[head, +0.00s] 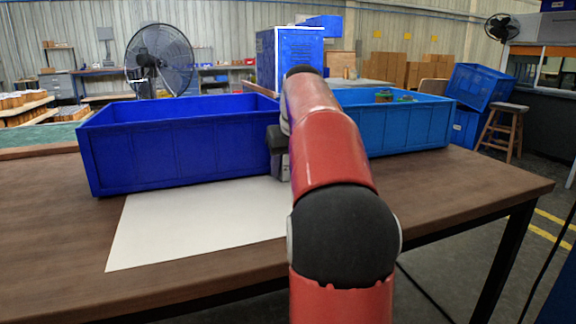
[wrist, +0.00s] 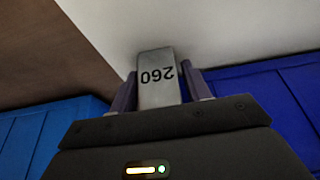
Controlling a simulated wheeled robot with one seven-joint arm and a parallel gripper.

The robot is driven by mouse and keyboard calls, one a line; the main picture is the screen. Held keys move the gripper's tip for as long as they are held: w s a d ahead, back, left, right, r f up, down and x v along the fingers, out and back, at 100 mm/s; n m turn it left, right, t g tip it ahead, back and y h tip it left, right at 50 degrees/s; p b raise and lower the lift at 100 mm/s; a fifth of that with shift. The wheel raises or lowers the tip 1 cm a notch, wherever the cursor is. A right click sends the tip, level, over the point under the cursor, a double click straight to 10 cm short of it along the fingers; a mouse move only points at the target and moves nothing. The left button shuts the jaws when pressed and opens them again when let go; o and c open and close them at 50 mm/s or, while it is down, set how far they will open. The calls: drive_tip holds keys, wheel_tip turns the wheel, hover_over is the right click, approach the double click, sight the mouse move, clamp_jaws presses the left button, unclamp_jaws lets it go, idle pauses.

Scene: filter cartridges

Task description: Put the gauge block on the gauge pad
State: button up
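The gauge block (wrist: 157,80) is a grey metal block marked 260, upside down in the wrist view. My gripper (wrist: 160,72) has one finger on each side of it and appears shut on it. The block's far end reaches a little past the fingertips. A plain white sheet (head: 195,228), apparently the gauge pad, lies flat on the table in front of the dark blue bin; it also shows behind the block in the wrist view (wrist: 225,30). I cannot tell whether the block touches it.
A dark blue bin (head: 180,150) stands behind the white sheet, left of my arm. A lighter blue bin (head: 405,127) stands to the right, with small green and reddish items showing at its rim. The brown table (head: 460,190) is bare at the front right and far left.

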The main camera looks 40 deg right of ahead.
drive_tip(key=shift+o, duration=0.8)
